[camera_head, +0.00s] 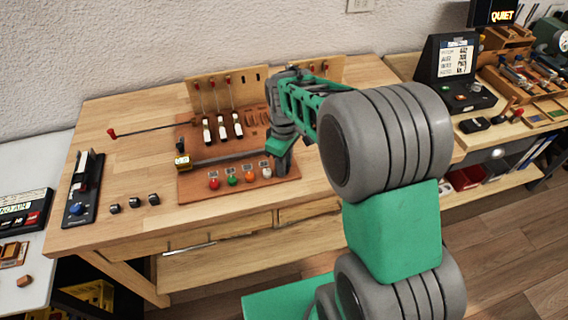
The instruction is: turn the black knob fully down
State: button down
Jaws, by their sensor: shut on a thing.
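My gripper (281,167) points down at the right front of a reddish-brown board (190,192) on the wooden workbench. It is shut at the right end of a row of coloured knobs. The black knob is not clearly visible there; my dark fingers cover that spot, and the fingers appear closed on it. The row to its left has a red knob (214,184), a green knob (232,180), an orange knob (249,178) and a white knob (266,174), with small labels behind them. How far the black knob is turned cannot be seen.
Upright black-and-white parts (222,129) and a wooden rack (205,92) stand behind the knobs. A red-tipped rod (150,130) sticks out left. The bench front is clear.

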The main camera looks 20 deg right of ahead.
jog(key=shift+r+n, duration=0.1)
jog(key=shift+n, duration=2.1)
jog(key=c, duration=1.2)
grip_release()
notch_tip(320, 180, up, 8)
jog(key=shift+f+b, duration=0.1)
jog(key=shift+b, duration=0.3)
